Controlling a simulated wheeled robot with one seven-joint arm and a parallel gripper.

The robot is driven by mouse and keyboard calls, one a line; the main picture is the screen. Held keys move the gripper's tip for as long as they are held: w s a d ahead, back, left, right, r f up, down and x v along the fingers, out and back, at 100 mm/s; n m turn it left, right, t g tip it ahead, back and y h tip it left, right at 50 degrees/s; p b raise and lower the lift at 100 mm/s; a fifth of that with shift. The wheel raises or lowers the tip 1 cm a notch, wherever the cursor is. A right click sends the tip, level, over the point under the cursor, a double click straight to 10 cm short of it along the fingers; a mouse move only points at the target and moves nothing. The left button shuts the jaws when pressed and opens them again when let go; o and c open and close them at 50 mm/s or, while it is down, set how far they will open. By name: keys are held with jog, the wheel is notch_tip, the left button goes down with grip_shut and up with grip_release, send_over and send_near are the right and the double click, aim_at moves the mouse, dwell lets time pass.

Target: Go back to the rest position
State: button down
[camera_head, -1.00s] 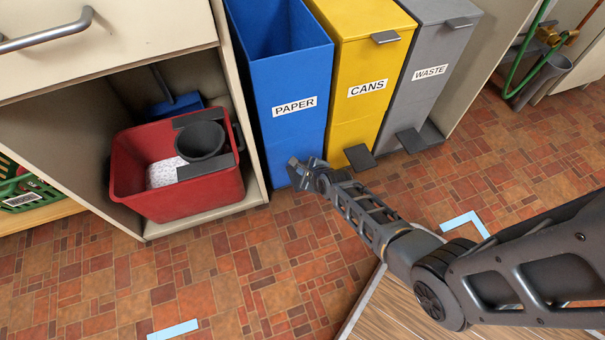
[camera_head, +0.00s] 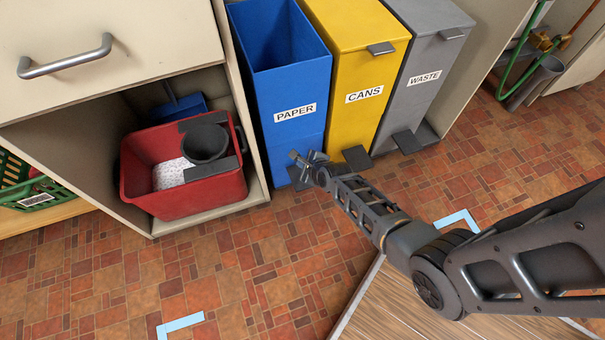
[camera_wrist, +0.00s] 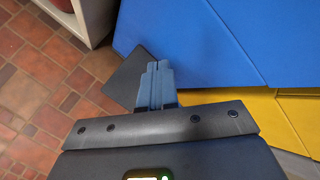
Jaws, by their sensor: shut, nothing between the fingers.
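My gripper (camera_head: 298,158) is in front of the lower part of the blue PAPER bin (camera_head: 291,88) in the head view. In the wrist view my gripper (camera_wrist: 157,68) has its fingers together with nothing between them. The blue bin's front (camera_wrist: 225,40) fills the upper right there, with a dark pedal (camera_wrist: 122,80) beside the fingertips. I cannot tell whether the gripper touches the bin. The PAPER bin's top is open.
A yellow CANS bin (camera_head: 360,75) and a grey WASTE bin (camera_head: 428,60) stand to the right. A red tub (camera_head: 205,198) with a black bucket (camera_head: 205,143) sits in the open cabinet at left. A green crate (camera_head: 38,185) is far left.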

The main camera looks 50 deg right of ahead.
dwell(0.7)
jog(key=s+a+r+n+t, duration=0.2)
jog(key=s+a+r+n, duration=0.5)
jog(key=s+a+n, duration=0.15)
jog(key=s+a+r+n+t, duration=0.1)
jog(key=s+a+r+n, duration=0.6)
jog(key=s, duration=0.3)
jog(key=s+a+r+n+t+y, duration=0.15)
jog(key=s+r+n, duration=0.3)
jog(key=r, duration=0.45)
jog(key=s+a+r+n+t+y, duration=0.1)
jog(key=s+a+r+n, duration=0.15)
jog(key=r+n, duration=0.5)
jog(key=s+a+r+n+t+y, duration=0.1)
jog(key=s+r+n, duration=0.3)
jog(key=r, duration=0.7)
notch_tip(320, 180, up, 23)
jog(key=p, duration=2.3)
